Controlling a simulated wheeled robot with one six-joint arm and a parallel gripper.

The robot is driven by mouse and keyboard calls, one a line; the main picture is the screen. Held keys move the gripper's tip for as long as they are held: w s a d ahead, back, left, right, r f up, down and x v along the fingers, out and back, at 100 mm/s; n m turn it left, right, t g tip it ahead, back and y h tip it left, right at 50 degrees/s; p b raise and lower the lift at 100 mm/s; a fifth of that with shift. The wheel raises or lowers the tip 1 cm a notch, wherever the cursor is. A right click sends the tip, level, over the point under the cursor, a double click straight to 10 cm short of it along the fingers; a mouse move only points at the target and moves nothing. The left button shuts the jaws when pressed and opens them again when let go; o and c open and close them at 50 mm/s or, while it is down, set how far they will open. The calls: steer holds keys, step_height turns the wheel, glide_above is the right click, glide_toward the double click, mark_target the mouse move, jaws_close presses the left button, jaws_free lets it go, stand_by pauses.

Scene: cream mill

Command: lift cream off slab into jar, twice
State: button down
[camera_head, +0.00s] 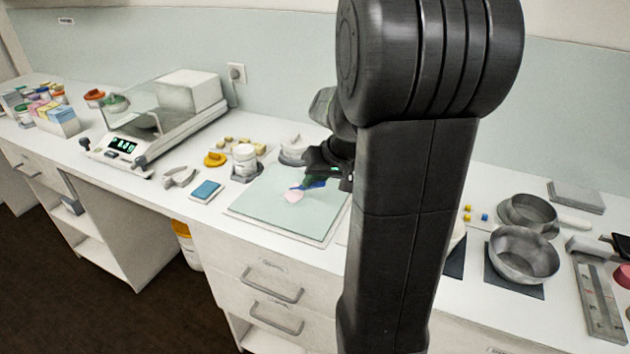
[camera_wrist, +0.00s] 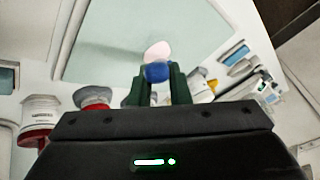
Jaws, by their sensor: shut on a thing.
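The slab (camera_head: 262,207) is a pale green glass-like sheet on the bench, and it also shows in the wrist view (camera_wrist: 105,35). A pale pink patch, seemingly the cream (camera_head: 293,197), shows over the slab and also in the wrist view (camera_wrist: 157,49). My gripper (camera_head: 309,182), with green fingers, is low over the slab's right part. It is shut on a blue-ended tool (camera_wrist: 157,71), its tip beside the pink patch. I cannot tell whether cream is on the tool. A white jar (camera_head: 245,154) stands behind the slab, in a grey holder.
A second whitish container (camera_head: 293,146) stands behind the slab. Metal bowls (camera_head: 523,255) stand at right. My arm hides the bench's middle.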

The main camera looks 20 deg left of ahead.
steer(key=shift+r+p, duration=1.2)
steer(key=shift+r, duration=1)
